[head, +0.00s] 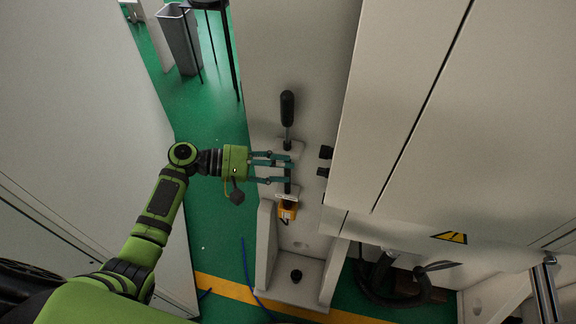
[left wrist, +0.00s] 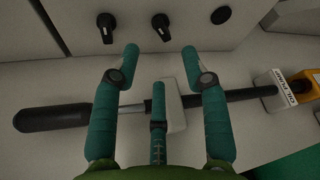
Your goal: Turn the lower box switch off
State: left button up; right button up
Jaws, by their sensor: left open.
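Two black knob switches show on the side of the grey cabinet, an upper one (head: 326,152) and a lower one (head: 323,171). In the left wrist view the knobs sit beyond the fingertips, one at left (left wrist: 105,28) and one in the middle (left wrist: 161,26). Which one is the task's switch is not marked. My left gripper (head: 288,170) is open, its teal fingers pointing right toward the knobs, apart from them. In the left wrist view its fingers (left wrist: 158,62) spread in front of a black-handled lever (left wrist: 65,117). My right gripper is not in view.
The lever, with its black grip (head: 287,107), stands close by the fingers. An orange block (head: 288,210) with a white label is below it. A round black part (left wrist: 221,15) sits right of the knobs. Cabinet panels (head: 470,120) fill the right; green floor (head: 222,250) shows below.

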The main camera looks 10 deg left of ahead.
aim_at(322, 172)
pick_arm(q)
jog(key=shift+d, duration=0.1)
jog(key=shift+c, duration=1.4)
jog(key=x, duration=0.8)
